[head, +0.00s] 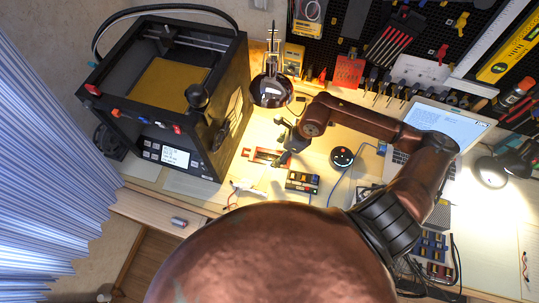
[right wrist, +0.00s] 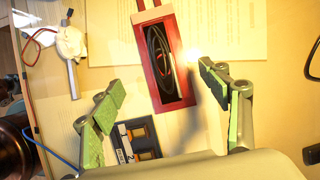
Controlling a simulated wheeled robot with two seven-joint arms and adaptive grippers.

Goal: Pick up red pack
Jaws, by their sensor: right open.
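The red pack (right wrist: 182,101) lies on the light wooden desk in the right wrist view. It is a long red frame around a dark window with black cable inside. In the head view the red pack (head: 266,156) lies right of the printer, partly hidden by my gripper. My right gripper (right wrist: 163,82) is open, its green-padded fingers wide apart. The near end of the pack shows between and beyond the fingertips. Nothing is held, and I cannot tell the height above the desk. In the head view my right gripper (head: 284,142) reaches down beside the pack. My left gripper is not in view.
A black case with small blocks (right wrist: 140,138) lies close to the left finger. A white tool (right wrist: 71,45) lies at upper left.

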